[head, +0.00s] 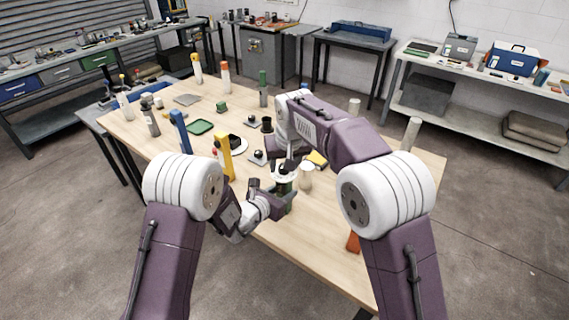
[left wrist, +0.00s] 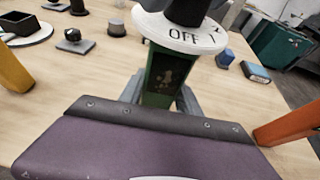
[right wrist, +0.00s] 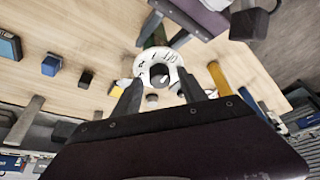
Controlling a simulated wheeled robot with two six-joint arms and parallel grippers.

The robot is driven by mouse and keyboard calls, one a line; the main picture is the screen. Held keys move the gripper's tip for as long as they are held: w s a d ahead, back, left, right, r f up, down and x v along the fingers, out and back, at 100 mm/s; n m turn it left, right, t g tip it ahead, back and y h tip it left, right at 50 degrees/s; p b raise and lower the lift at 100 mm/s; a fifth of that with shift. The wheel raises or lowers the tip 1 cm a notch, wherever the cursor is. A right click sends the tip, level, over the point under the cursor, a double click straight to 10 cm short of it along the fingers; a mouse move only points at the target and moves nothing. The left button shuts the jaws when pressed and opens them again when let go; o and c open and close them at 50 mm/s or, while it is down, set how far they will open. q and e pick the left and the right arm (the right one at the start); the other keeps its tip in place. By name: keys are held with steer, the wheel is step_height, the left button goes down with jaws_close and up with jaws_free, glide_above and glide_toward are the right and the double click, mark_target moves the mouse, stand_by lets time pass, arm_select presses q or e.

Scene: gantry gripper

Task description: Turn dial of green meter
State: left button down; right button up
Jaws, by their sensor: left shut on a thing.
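The green meter (left wrist: 162,78) stands upright on the table, with a round white dial (left wrist: 180,32) marked OFF and a black knob on top. My left gripper (head: 284,193) is shut on the meter's body, one finger on each side below the dial. In the right wrist view, the dial (right wrist: 157,66) and its black knob (right wrist: 160,75) lie beyond my right gripper (right wrist: 160,92). The right gripper's fingers are apart, with nothing between them, and it points down at the dial from above. In the head view, its fingertips are partly hidden.
A beige rounded object (head: 306,177) stands close to the right of the meter. A yellow upright block (head: 226,158) and a blue one (head: 180,131) stand to the left. An orange object (head: 353,242) is near the front edge. The table's (head: 320,240) front middle is fairly clear.

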steer(key=shift+r, duration=0.1)
steer(key=v, duration=1.1)
steer(key=shift+s+r, duration=0.2)
steer(key=shift+r, duration=0.15)
arm_select(q)
steer(key=c, duration=0.8)
jaws_free()
steer(key=shift+o, duration=0.2)
steer(key=v, duration=0.7)
steer(key=shift+s+a+r, duration=0.1)
steer(key=shift+s+a, duration=0.05)
steer(key=shift+s, duration=0.05)
